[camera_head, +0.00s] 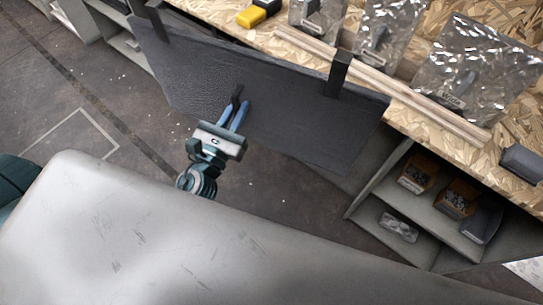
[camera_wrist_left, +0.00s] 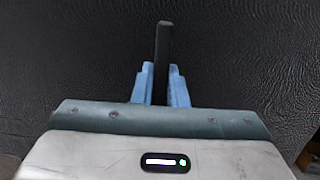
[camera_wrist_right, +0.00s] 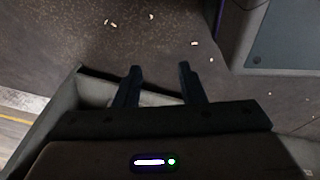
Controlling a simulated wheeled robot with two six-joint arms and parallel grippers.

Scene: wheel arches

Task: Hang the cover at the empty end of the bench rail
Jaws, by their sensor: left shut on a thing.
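The cover (camera_head: 270,110) is a wide dark panel along the bench's front edge in the head view. It has a black hook (camera_head: 339,73) near its right end and another (camera_head: 150,18) near its left end. The right hook overlaps the pale wooden rail (camera_head: 420,103); I cannot tell whether it bears on it. My left gripper (camera_head: 237,105) is shut on the cover's black handle tab (camera_wrist_left: 163,45), in front of the panel. The cover fills the left wrist view. My right gripper (camera_wrist_right: 160,72) shows only in its wrist view, fingers apart and empty, above the floor.
The chipboard bench top (camera_head: 512,165) holds plastic bags (camera_head: 475,65), a yellow and black item (camera_head: 255,14) and a dark box (camera_head: 522,163). Shelves below hold orange bins (camera_head: 418,172). A large grey curved metal surface (camera_head: 180,240) fills the foreground. Open floor (camera_head: 70,90) lies left.

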